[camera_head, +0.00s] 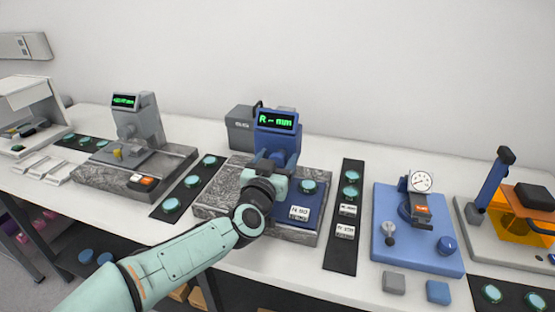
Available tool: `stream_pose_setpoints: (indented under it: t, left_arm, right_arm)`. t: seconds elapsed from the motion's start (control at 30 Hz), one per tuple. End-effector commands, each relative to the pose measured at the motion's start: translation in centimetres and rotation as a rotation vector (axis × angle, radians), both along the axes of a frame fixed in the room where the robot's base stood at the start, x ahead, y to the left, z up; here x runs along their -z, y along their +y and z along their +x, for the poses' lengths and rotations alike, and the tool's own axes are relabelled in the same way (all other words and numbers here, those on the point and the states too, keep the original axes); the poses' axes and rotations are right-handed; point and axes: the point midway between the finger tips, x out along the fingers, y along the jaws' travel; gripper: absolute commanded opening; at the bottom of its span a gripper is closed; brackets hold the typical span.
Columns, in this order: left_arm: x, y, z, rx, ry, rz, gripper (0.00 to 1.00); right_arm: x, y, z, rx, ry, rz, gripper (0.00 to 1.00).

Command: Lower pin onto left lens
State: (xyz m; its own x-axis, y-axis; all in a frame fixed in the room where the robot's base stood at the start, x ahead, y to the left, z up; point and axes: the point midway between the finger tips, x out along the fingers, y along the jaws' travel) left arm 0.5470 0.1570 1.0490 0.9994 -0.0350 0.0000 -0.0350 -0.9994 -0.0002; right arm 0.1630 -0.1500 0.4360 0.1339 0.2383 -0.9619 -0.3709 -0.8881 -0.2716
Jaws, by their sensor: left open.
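The blue gauge with a green display reading "R -- mm" (277,121) stands at the middle of the table on a grey granite block (225,195). A teal lens (308,187) lies on the blue mat (318,200) at the right of this block, near a white label (299,213). My left gripper (268,163) is in front of the gauge's lower body, over the block and left of that lens. It is open. My gripper and wrist cover the pin and the left part of the mat, so I see neither the pin nor a left lens there.
Black strips with teal lenses lie left (189,187) and right (345,235) of the block. A grey gauge (142,125) stands further left. A blue dial-gauge stand (412,250) and an orange-windowed device (535,208) stand at right. Small blocks (394,283) sit near the front edge.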

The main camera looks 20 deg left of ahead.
Motion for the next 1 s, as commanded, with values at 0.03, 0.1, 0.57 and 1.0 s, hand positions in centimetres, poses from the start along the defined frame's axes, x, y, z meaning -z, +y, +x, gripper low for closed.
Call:
stream_pose_setpoints:
  t: [0.03,0.1,0.57,1.0]
  left_arm:
    - [0.02,-0.01,0.28,0.000,0.000,0.000,0.68]
    - [-0.01,-0.01,0.48,0.000,0.000,0.000,0.68]
    - [0.00,-0.01,0.52,0.000,0.000,0.000,0.15]
    - [0.03,0.03,0.52,-0.001,0.003,-0.095,0.15]
  right_arm:
    - [-0.02,0.02,-0.04,0.000,0.001,0.000,0.43]
    - [-0.02,0.04,-0.06,-0.001,0.002,0.001,0.43]
    - [-0.01,0.05,-0.09,-0.001,0.003,0.001,0.43]
    - [0.16,-0.04,0.12,0.001,-0.003,-0.001,0.43]
